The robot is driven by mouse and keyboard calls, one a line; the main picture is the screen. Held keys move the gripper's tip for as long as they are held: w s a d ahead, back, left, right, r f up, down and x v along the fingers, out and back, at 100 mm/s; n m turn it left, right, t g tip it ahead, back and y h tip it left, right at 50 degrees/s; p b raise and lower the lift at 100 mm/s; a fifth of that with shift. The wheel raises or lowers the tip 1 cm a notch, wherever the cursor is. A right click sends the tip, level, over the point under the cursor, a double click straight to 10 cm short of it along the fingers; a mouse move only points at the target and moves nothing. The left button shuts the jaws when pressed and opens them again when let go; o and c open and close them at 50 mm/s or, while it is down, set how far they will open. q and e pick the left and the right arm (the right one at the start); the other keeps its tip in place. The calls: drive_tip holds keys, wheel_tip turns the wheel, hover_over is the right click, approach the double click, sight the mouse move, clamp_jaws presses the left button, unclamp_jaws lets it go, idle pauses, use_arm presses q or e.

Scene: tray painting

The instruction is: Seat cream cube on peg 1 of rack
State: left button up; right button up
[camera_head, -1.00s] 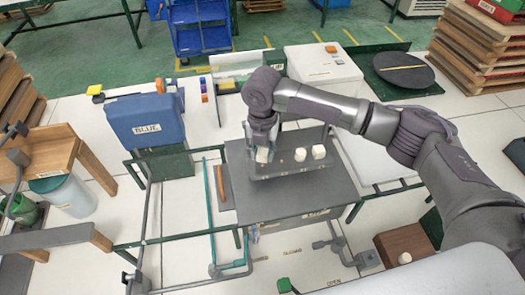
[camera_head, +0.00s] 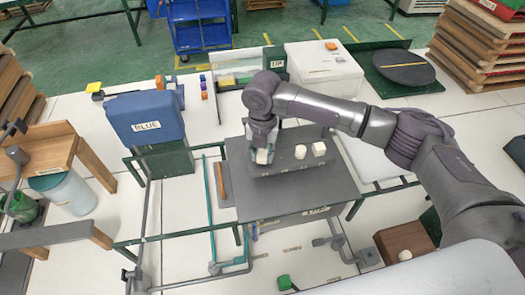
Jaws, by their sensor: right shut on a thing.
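My right gripper (camera_head: 262,148) points down over the left end of the dark grey rack (camera_head: 292,170). It is shut on a cream cube (camera_head: 262,157), whose lower part shows below the fingers. The cube is at or just above the rack's top; I cannot tell whether it touches or sits on a peg. Two more cream cubes, one in the middle (camera_head: 300,152) and one at the right (camera_head: 319,149), stand on the rack. The pegs under the cubes are hidden. My left gripper is not in view.
The rack stands on a dark grey table (camera_head: 300,200) with free room in front. A brown strip (camera_head: 221,182) lies along its left side. A blue bin (camera_head: 147,118) stands to the left, a white box (camera_head: 322,68) behind. Another cream piece (camera_head: 405,255) is on a brown block at lower right.

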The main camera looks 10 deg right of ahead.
drive_tip(key=shift+f+p, duration=0.35)
drive_tip(key=shift+f, duration=0.2)
idle(0.9)
drive_tip(key=o, duration=1)
drive_tip(key=shift+o, duration=0.2)
drive_tip(key=o, duration=0.4)
drive_tip(key=shift+o, duration=0.2)
drive_tip(key=shift+r, duration=0.1)
wheel_tip(320, 180, up, 4)
drive_tip(key=p, duration=0.4)
drive_tip(key=shift+r, duration=0.15)
drive_tip(key=shift+r+p, duration=0.3)
drive_tip(key=shift+r, duration=0.5)
